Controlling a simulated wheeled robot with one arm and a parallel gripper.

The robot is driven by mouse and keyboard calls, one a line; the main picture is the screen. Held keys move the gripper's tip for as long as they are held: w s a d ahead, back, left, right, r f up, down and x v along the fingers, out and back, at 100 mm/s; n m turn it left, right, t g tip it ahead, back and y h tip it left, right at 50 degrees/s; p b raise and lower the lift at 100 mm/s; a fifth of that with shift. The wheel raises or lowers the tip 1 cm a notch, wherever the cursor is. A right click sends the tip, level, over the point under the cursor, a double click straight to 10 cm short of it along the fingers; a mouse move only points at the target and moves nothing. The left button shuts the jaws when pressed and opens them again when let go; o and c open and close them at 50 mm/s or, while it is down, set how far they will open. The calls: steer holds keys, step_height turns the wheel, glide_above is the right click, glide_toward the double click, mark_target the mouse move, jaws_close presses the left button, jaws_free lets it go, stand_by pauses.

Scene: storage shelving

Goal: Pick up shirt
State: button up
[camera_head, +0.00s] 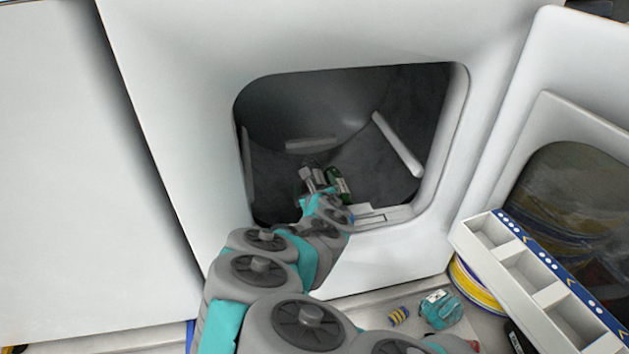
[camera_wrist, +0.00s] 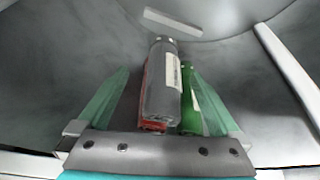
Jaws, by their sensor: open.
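A grey, rolled or box-like item (camera_wrist: 162,85) with a white label lies inside the drum; I cannot tell whether it is the shirt. A red item (camera_wrist: 150,126) shows along its left side and underneath, and a green item (camera_wrist: 188,105) lies against its right. In the head view the green item (camera_head: 337,184) lies at the drum's bottom, by my gripper (camera_head: 312,180). In the wrist view my gripper (camera_wrist: 160,76) is open, with one finger on each side of this group. The grey item lies between the fingers; contact is unclear.
The white machine's opening rim (camera_head: 455,130) surrounds my arm. White ribs (camera_head: 398,145) stand out from the dark drum wall. The open door (camera_head: 575,110) is at right, with a white divided tray (camera_head: 515,262) before it. A teal item (camera_head: 441,310) lies on the floor.

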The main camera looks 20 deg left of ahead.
mark_target(314, 179)
steer(key=shift+d+f+b+x, duration=0.15)
steer(key=shift+b+x, duration=0.1)
steer(key=shift+x, duration=1.15)
steer(key=shift+d+f+b+x, duration=0.1)
steer(key=shift+d+b+x, duration=0.1)
steer(key=shift+x, duration=1.2)
steer(key=shift+c, duration=0.4)
steer(key=shift+r, duration=0.1)
steer(key=c, duration=1.4)
steer(key=shift+c, duration=0.2)
